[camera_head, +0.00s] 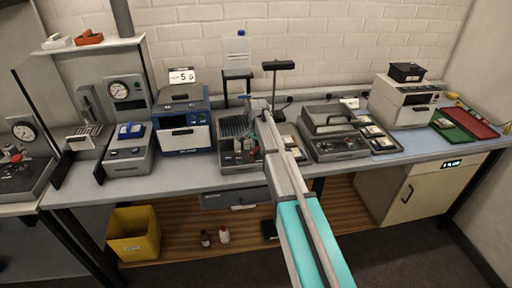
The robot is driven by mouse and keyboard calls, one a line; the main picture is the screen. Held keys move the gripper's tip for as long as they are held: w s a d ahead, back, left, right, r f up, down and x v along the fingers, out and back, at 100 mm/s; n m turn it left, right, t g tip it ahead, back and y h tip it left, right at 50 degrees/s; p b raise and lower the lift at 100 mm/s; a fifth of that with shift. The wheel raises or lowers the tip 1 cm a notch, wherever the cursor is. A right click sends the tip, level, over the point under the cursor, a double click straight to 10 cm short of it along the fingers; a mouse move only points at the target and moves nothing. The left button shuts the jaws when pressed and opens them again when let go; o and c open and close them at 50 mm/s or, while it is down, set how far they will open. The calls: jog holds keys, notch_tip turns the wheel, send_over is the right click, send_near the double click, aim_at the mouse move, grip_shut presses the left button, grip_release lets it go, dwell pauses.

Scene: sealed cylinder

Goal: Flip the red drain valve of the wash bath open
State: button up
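A bench unit with a dark ribbed basin (232,126) stands at the middle of the bench; it looks like the wash bath, but I cannot be sure. A small red part (238,146) shows on its front area, left of my arm. It may be the drain valve; its position is too small to read. My arm reaches from the bottom right up over the bench. My gripper (257,106) is at the arm's far end, above the back right of the basin. Its fingers are too small to tell open from shut. My arm hides part of the unit's right side.
A blue-fronted box (184,130) stands close on the left, and a grey lidded unit (330,145) on the right. Behind are a bottle (237,50) on a stand and a dark T-shaped post (276,85). A yellow bin (133,235) sits on the lower shelf.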

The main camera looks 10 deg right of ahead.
jog(key=m, duration=0.1)
jog(key=s+m, duration=0.1)
jog(key=m, duration=0.1)
jog(key=shift+d, duration=0.3)
jog(key=m, duration=0.1)
jog(key=s+m, duration=0.1)
jog(key=m, duration=0.1)
notch_tip(320, 180, up, 14)
jog(key=p, duration=1.4)
jog(key=s+f+n+b, duration=0.4)
jog(key=s+n, duration=0.3)
jog(key=s, duration=0.6)
jog(key=s+f+n+b, duration=0.4)
jog(key=s+n, duration=0.4)
jog(key=s, duration=0.6)
jog(key=shift+f+n+b, duration=0.3)
jog(key=shift+w, duration=0.15)
jog(key=w+r+m+p, duration=0.4)
jog(key=w+m, duration=0.2)
jog(key=w, duration=0.8)
jog(key=w+r+m+p, duration=0.4)
jog(key=w+m, duration=0.3)
jog(key=w, duration=0.6)
jog(key=shift+w+r, duration=0.2)
jog(key=shift+w, duration=0.15)
